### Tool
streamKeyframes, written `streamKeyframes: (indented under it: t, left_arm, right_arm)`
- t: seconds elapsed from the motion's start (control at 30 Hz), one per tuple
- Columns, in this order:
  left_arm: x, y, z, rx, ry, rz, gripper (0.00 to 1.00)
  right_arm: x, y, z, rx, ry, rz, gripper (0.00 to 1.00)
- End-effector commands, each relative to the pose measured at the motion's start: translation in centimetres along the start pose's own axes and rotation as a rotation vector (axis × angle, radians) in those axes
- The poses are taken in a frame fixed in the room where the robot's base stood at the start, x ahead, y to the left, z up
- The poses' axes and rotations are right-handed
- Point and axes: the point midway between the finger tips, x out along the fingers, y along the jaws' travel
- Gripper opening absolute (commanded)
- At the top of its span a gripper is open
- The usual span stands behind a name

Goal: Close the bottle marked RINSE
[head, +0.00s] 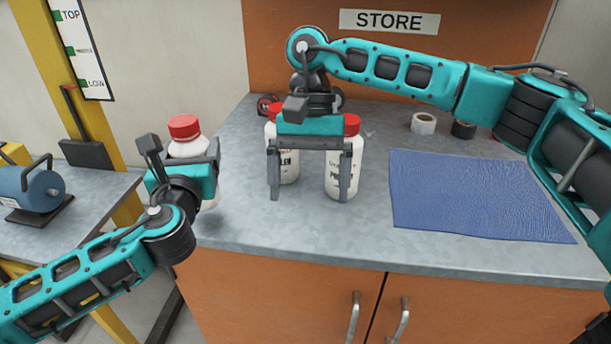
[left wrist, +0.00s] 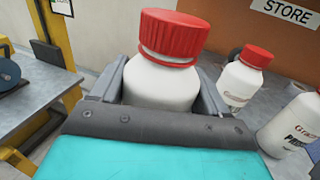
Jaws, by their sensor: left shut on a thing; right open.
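My left gripper (head: 190,160) is shut around a white bottle with a red cap (head: 184,127) at the counter's left end. In the left wrist view this bottle (left wrist: 160,88) sits between the fingers; a pale gap and thin red ring show under its cap (left wrist: 174,34). Its label is hidden, so I cannot tell whether it is RINSE. Two more white bottles with red caps stand to the right: one at left (head: 289,166) and one at right (head: 341,182), their labels only partly legible. My right gripper (head: 310,198) is open, fingers down, in front of these two bottles.
A blue mat (head: 470,195) lies on the grey counter (head: 270,235), right of the bottles. A white roll (head: 423,123) and a dark roll (head: 463,129) stand behind it. A side table with a blue machine (head: 38,192) is at left, by a yellow post (head: 95,100).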

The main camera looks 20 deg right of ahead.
Motion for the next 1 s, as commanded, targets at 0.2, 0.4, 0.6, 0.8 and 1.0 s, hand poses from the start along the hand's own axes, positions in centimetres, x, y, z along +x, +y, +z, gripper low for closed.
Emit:
streamKeyframes:
  t: [0.2, 0.4, 0.6, 0.8, 1.0]
  left_arm:
    - [0.00, -0.01, 0.06, 0.000, -0.001, 0.000, 0.00]
    - [0.00, -0.01, 0.06, 0.000, -0.001, 0.000, 0.77]
    - [0.00, -0.02, 0.05, 0.000, -0.001, 0.000, 0.96]
    - [0.00, -0.01, 0.04, 0.000, 0.000, 0.000, 1.00]
    - [-0.75, 0.00, -0.01, -0.001, 0.001, 0.000, 1.00]
  right_arm:
    - [0.09, 0.21, 0.03, -0.017, 0.000, 0.008, 1.00]
    - [0.08, 0.18, 0.03, -0.016, 0.000, 0.007, 1.00]
    - [0.06, 0.17, 0.03, -0.015, 0.000, 0.006, 1.00]
    - [0.05, 0.16, 0.03, -0.015, 0.000, 0.006, 1.00]
    - [-0.05, 0.15, 0.08, -0.015, 0.000, 0.006, 1.00]
